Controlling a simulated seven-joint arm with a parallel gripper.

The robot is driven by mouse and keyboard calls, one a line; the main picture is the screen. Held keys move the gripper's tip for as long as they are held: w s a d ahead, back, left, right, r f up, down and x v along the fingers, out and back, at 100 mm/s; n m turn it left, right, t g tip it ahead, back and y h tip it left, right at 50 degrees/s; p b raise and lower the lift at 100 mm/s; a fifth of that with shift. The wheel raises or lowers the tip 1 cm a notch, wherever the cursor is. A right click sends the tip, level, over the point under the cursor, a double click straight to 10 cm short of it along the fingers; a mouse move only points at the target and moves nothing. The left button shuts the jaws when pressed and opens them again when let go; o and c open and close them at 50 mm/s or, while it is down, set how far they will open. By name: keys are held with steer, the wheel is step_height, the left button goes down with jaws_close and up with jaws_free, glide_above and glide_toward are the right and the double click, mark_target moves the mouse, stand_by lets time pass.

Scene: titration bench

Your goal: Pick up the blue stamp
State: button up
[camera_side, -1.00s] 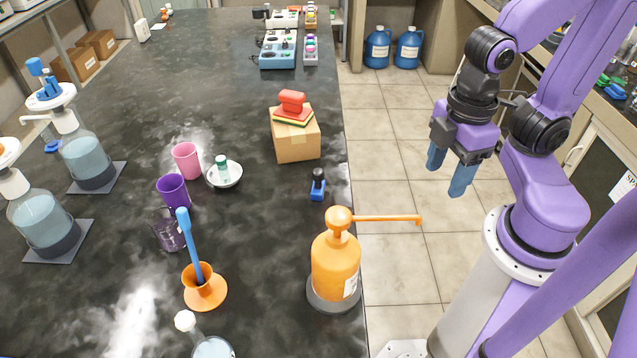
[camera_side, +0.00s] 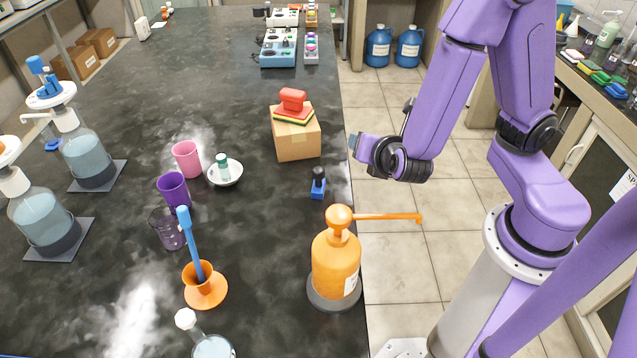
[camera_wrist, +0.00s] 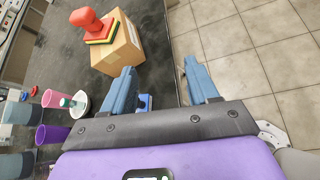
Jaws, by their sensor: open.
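The blue stamp (camera_side: 318,188) stands upright near the right edge of the dark bench, with a blue base and a dark handle. My gripper (camera_side: 354,143) is at the bench's right edge, above and to the right of the stamp.
A cardboard box (camera_side: 297,143) bearing a red stamp (camera_side: 292,99) stands behind the blue stamp. An orange pump bottle (camera_side: 336,262) stands in front, its spout reaching right past the bench edge. A white dish (camera_side: 224,174) and cups lie left. Bench between is clear.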

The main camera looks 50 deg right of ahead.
mark_target(319, 169)
steer(key=w+a+f+n+t+y, duration=0.1)
steer(key=a+f+n, duration=0.1)
steer(key=n, duration=0.1)
steer(key=w+a+f+n+t+y, duration=0.1)
steer(key=a+f+n+y, duration=0.1)
steer(key=n, duration=0.1)
steer(key=w+a+f+n+t+y, duration=0.1)
steer(key=a+f+n, duration=0.1)
steer(key=a, duration=0.1)
steer(key=shift+w+n+t+y, duration=0.25)
steer(key=shift+n+t+y, duration=0.05)
steer(key=shift+n, duration=0.1)
steer(key=shift+w+f, duration=0.2)
steer(key=shift+x, duration=3.55)
steer(key=shift+d, duration=0.1)
steer(key=c, duration=1)
steer(key=shift+s, duration=0.1)
steer(key=shift+r, duration=0.15)
